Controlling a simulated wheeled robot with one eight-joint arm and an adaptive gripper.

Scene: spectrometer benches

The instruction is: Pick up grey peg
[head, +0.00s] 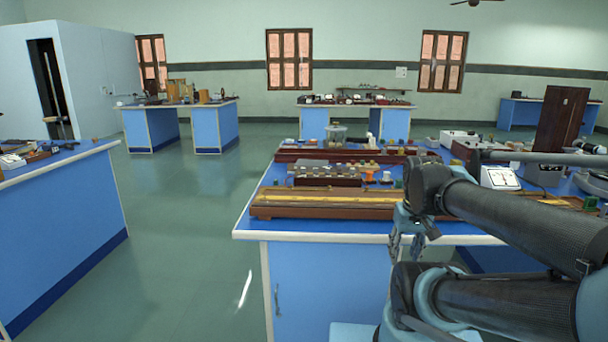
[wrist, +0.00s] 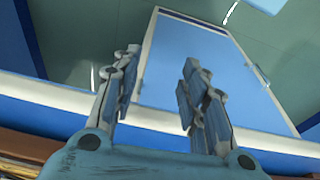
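My gripper (head: 406,243) hangs at the front edge of the nearest blue bench (head: 335,238), pointing down. In the wrist view my gripper (wrist: 160,65) is open, its two fingers apart with nothing between them. Past the fingers that view shows the bench's blue cabinet front (wrist: 215,75) and the green floor. I cannot make out a grey peg for certain in either view. Small pieces stand among the apparatus on the bench, too small to tell apart. My arm hides part of the bench's right side.
A long wooden board with a yellow strip (head: 325,201) lies along the bench's front. Behind it are an orange spool (head: 369,177) and a dark wooden box (head: 327,175). A white meter (head: 499,177) stands to the right. Open floor (head: 190,230) lies left of the bench.

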